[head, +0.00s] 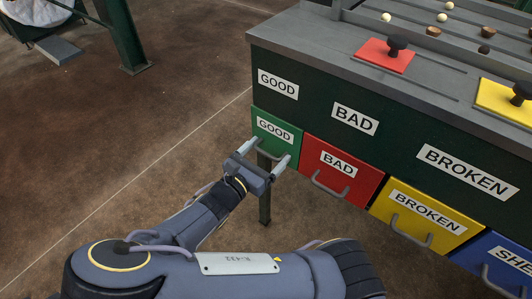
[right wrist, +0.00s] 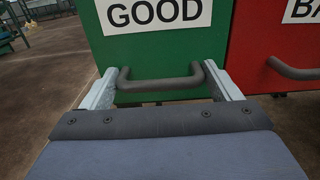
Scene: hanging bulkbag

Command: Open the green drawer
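The green drawer (head: 277,134) labelled GOOD is at the left end of the row and looks closed, level with the red drawer beside it. Its dark bar handle (right wrist: 160,82) crosses the middle of the right wrist view, below the label. My right gripper (head: 264,154) is in front of the green drawer. It also shows in the right wrist view (right wrist: 165,88), open, with one finger near each end of the handle and the bar between them. I cannot tell whether the fingers touch it. My left gripper is not in view.
Right of it are the red BAD drawer (head: 341,171), the yellow BROKEN drawer (head: 420,215) and a blue drawer (head: 490,262), each with a handle. The grey table top (head: 330,57) above carries knobbed plates and small pieces. Open brown floor (head: 150,130) lies left.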

